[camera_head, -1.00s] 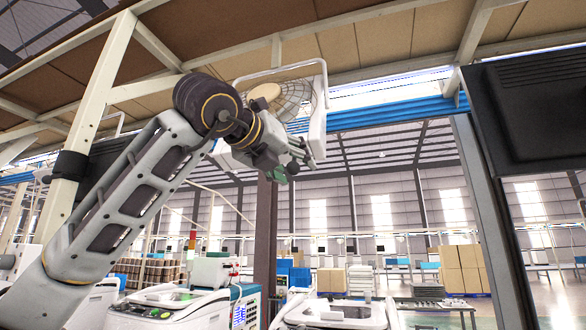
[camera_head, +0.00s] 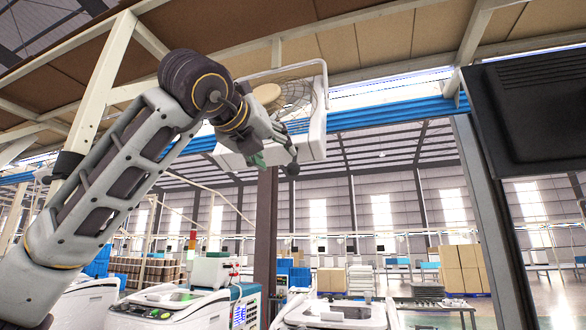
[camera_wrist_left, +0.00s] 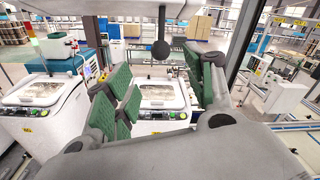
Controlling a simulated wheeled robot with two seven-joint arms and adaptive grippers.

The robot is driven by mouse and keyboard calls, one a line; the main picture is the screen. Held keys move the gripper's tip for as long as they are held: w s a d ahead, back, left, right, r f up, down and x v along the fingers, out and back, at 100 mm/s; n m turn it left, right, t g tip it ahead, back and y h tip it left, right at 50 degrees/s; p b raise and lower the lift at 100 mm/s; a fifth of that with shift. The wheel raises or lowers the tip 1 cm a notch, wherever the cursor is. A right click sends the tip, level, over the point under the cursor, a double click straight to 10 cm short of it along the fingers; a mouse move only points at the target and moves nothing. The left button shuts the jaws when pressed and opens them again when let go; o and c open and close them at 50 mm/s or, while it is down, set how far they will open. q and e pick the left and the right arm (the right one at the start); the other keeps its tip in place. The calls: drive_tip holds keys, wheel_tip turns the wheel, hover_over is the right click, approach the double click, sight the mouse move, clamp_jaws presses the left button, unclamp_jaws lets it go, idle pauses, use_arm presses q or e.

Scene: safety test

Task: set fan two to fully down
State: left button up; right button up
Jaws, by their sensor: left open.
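A white fan unit (camera_head: 313,139) hangs overhead from a white bracket, with a round tan hub and wire guard facing up. I cannot read a number on it. A dark ball (camera_head: 293,169) on a thin rod hangs at its lower edge. The ball also shows in the left wrist view (camera_wrist_left: 160,50), centred beyond the fingers and not between the pads. My left gripper (camera_head: 272,153) is beside and in front of the fan's lower side, covering part of it. In the left wrist view its green-padded fingers (camera_wrist_left: 163,88) are spread apart and empty. My right gripper is not in view.
A blue rail (camera_head: 385,112) runs behind the fan under the tan ceiling panels. A cream post (camera_head: 100,105) stands at left and a black panel (camera_head: 525,115) at right. White machines (camera_head: 190,305) stand below. The space right of the fan is open.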

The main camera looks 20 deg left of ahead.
sight(290, 165)
use_arm(q)
drive_tip(key=w, duration=0.2)
drive_tip(key=w+p, duration=0.1)
drive_tip(key=w, duration=0.1)
drive_tip(key=w+p, duration=0.1)
drive_tip(key=w, duration=0.1)
drive_tip(key=shift+w+d+r, duration=0.1)
drive_tip(key=shift+w+d, duration=0.15)
drive_tip(key=shift+w, duration=0.05)
drive_tip(key=w+p, duration=0.1)
drive_tip(key=w, duration=0.3)
drive_tip(key=shift+d, duration=0.15)
drive_tip(key=shift+w+d+p, duration=0.1)
drive_tip(key=shift+w+p, duration=0.35)
drive_tip(key=shift+w, duration=0.55)
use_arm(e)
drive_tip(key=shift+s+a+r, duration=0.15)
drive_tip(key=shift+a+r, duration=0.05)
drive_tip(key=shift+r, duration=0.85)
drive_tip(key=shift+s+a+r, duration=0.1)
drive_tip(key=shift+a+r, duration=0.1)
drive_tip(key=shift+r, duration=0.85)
use_arm(q)
clamp_jaws()
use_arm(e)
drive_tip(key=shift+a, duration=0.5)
